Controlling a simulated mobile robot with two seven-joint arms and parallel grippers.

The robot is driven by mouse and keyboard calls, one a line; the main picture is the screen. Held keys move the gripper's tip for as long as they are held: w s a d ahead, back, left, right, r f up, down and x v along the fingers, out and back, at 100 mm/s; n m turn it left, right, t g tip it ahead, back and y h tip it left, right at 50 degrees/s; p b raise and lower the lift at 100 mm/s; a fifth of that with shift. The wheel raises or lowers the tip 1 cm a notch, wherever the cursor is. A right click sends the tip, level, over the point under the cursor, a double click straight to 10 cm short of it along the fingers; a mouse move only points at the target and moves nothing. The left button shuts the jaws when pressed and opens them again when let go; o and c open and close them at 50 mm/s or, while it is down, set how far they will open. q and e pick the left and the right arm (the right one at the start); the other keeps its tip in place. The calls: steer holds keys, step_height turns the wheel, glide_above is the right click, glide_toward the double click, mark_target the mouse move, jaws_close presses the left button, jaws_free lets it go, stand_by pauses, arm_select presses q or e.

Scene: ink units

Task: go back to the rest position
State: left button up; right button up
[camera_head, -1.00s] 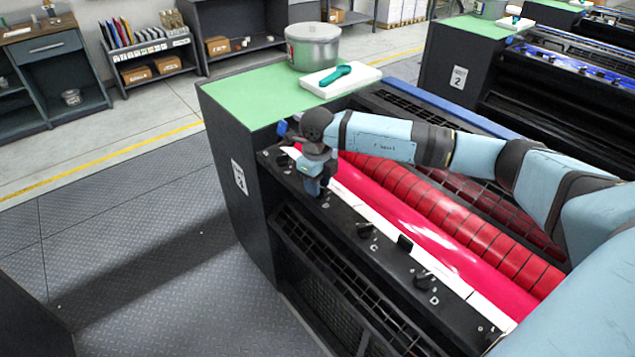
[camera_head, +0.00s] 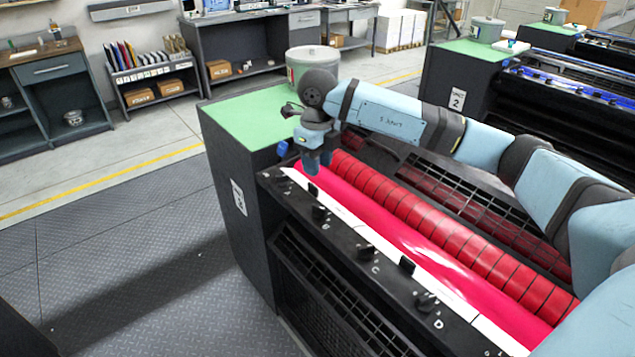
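My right arm comes in from the right, and its gripper (camera_head: 312,165) points down over the left end of the red ink roller (camera_head: 400,237). The fingertips look small and dark, and I cannot tell whether they are open or shut. Nothing can be seen held in them. Black knobs stand along the dark front panel below: one (camera_head: 319,212) near the gripper, one (camera_head: 366,250) in the middle and one (camera_head: 426,300) by the letter D. My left gripper is not in view.
A green-topped cabinet end (camera_head: 240,115) carries a lidded metal pot (camera_head: 300,60) behind my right wrist. A ribbed red roller (camera_head: 450,235) runs beside the smooth one. The floor (camera_head: 130,230) at left is clear. Another ink unit (camera_head: 560,100) stands at back right.

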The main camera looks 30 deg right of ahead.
steer(key=shift+r, duration=0.8)
